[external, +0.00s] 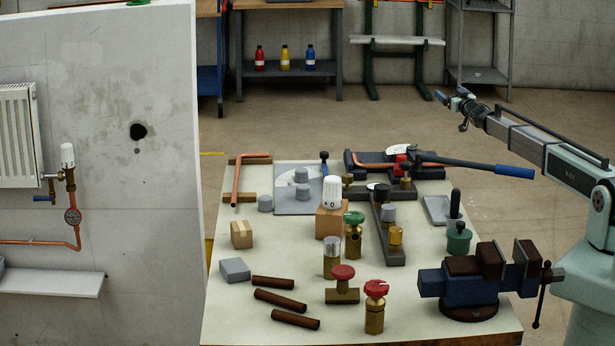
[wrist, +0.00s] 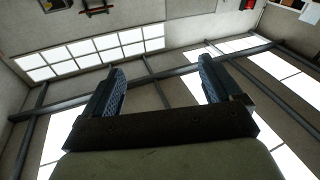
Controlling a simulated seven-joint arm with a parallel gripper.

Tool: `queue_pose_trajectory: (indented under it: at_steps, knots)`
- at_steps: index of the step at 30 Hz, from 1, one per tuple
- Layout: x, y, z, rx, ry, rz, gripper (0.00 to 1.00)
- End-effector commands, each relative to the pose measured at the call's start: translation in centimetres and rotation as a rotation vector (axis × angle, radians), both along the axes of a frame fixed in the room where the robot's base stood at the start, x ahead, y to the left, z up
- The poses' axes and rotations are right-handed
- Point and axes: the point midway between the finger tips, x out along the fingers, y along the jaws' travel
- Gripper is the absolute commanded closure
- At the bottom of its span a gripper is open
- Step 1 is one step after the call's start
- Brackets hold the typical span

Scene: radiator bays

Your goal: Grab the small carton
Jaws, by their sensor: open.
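The small carton (external: 241,234) is a light brown box with a paler tape strip, standing on the left part of the pale workbench (external: 225,300). My gripper (external: 440,97) is raised beyond the back right of the bench, far from the carton, and nothing is between its fingers. In the wrist view my gripper (wrist: 158,80) shows two blue ribbed fingers spread wide apart. That view looks up at the ceiling and windows, so the carton is not in it.
A grey block (external: 235,270) and dark brown pipes (external: 280,300) lie in front of the carton. A brown block with a white thermostat head (external: 332,195) stands to its right. A blue vise (external: 470,285) is at front right. A white wall (external: 110,130) rises at left.

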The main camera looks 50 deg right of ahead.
Motion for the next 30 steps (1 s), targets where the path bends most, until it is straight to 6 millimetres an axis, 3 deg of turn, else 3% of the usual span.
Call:
queue_pose_trajectory:
  at_steps: [3, 8, 11, 13, 15, 19, 23, 30]
  knots:
    - [1.3, -0.5, 5.0, -0.069, 0.014, -0.01, 0.08]
    - [2.8, -0.2, 10.9, -0.147, 0.04, -0.029, 0.08]
    - [4.0, 1.1, 14.3, -0.187, 0.06, -0.041, 0.08]
    - [5.3, 3.1, 16.6, -0.203, 0.079, -0.046, 0.08]
    - [6.8, 6.0, 17.8, -0.206, 0.105, -0.046, 0.08]
    - [9.2, 11.8, 18.0, -0.179, 0.158, -0.03, 0.08]
    - [11.5, 18.8, 17.2, -0.141, 0.222, 0.005, 0.08]
    - [14.3, 33.0, 14.8, -0.075, 0.365, 0.099, 0.08]
